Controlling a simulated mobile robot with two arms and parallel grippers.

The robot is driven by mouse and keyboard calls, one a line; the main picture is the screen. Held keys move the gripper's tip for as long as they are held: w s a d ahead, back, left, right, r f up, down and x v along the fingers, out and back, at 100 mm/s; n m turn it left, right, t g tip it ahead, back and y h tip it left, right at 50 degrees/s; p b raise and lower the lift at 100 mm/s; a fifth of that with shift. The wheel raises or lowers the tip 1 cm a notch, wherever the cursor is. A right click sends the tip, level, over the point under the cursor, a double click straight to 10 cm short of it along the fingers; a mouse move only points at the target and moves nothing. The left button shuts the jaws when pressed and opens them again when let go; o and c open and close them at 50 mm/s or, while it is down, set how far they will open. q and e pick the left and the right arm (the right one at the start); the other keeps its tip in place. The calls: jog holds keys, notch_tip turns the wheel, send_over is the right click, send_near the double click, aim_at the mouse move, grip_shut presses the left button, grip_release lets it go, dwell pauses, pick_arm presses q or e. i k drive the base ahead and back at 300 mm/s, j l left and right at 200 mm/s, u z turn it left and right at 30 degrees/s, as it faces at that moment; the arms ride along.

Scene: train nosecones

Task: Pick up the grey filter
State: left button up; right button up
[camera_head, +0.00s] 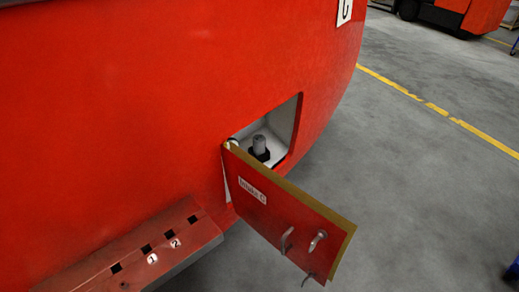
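A small grey cylinder (259,143), which looks like the grey filter, stands upright on a dark base (260,155) inside a white-lined compartment (283,122) in the red nosecone. The hatch door (290,213) of this compartment is swung open toward me and hides the lower part of the opening. Neither of my grippers shows in the head view, so I cannot see where they are relative to the filter.
The door carries an "Intake C" label (253,190), a handle (286,240) and a latch (318,240). A red step (140,250) with square holes juts out at lower left. Grey floor (420,190) with a yellow line (437,109) lies clear on the right.

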aim_at(258, 141)
jog(key=l+u, duration=0.1)
jog(key=l, duration=0.85)
jog(key=i+l+u, duration=0.1)
jog(key=l, duration=0.25)
jog(key=i+l+u, duration=0.15)
jog(key=l, duration=0.2)
jog(key=i+l+u, duration=0.1)
jog(key=l, duration=0.25)
jog(key=i+l+u, duration=0.15)
jog(key=l, duration=0.25)
jog(key=i+l+u, duration=0.1)
jog(key=l, duration=0.3)
jog(key=i, duration=0.05)
